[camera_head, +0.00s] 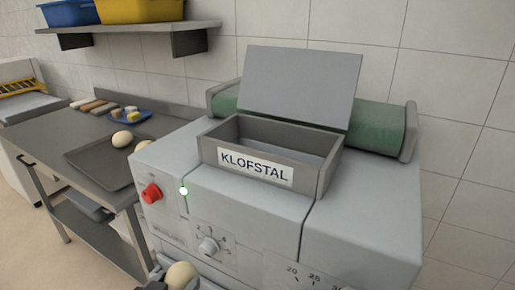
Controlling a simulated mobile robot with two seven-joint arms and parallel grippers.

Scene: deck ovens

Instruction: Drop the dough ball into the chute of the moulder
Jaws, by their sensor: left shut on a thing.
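The moulder (366,225) is a large light-grey machine filling the middle and right. Its chute (220,150) is an open rectangular grey box on top, labelled KLOFSTAL, with a flat plate raised behind it. My left gripper (177,281) is at the bottom edge, in front of the moulder and below the chute's level in the picture. It is shut on a pale dough ball (182,274); its lower part is cut off by the frame. My right gripper is not in view.
A steel table (60,136) at left bears a dark tray (100,170) with two dough balls and a blue plate (140,117). A wall shelf (130,28) holds crates.

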